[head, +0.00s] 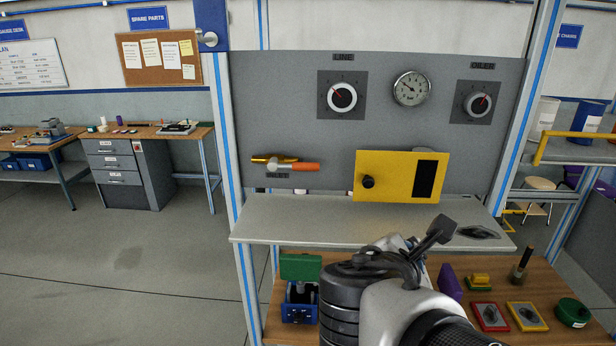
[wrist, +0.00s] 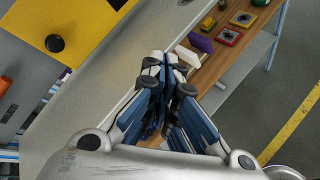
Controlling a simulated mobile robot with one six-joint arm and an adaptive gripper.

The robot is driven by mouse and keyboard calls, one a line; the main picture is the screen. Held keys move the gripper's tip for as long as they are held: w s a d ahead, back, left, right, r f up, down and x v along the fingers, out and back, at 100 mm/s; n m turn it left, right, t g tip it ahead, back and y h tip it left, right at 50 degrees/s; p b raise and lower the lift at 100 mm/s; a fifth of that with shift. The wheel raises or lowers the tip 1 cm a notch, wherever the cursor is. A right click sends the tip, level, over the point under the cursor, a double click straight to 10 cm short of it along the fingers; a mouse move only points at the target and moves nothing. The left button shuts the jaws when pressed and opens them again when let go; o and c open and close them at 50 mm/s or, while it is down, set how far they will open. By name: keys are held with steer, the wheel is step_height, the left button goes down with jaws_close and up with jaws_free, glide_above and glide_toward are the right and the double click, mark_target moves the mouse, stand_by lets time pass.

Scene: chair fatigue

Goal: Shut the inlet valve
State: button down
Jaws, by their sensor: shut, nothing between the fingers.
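The inlet valve has an orange lever handle (head: 292,166) on a brass-coloured body on the grey panel, just above a label that seems to read INLET. The lever lies nearly level and points right. A bit of orange at the left edge of the wrist view (wrist: 5,86) looks like its end. My gripper (wrist: 166,58) is shut and empty, over the front edge of the metal shelf, apart from the valve. In the head view my arm is to the right of and below the valve, and its fingers are hard to make out.
A yellow box (head: 398,176) with a black knob (head: 368,181) stands out right of the valve. Two dials and a gauge (head: 411,88) are above. The metal shelf (head: 330,220) runs below, mostly bare. A wooden bench (head: 462,312) lower down holds several small coloured items.

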steer(key=w+a+r+n+t+y, duration=0.2)
steer(key=w+a+n+t, duration=0.15)
steer(key=a+n, duration=0.4)
steer(key=n+t+y, duration=0.2)
steer(key=n+y, duration=0.2)
steer(key=n, duration=0.3)
glide_toward(297, 167)
step_height(297, 167, down, 4)
steer(key=s+d, duration=0.1)
steer(key=shift+s+m, duration=0.15)
steer(key=shift+m, duration=0.1)
steer(key=w, duration=0.3)
steer(key=w+f, duration=0.1)
steer(key=w, duration=0.6)
steer(key=shift+d+f, duration=0.2)
steer(key=shift+d, duration=0.05)
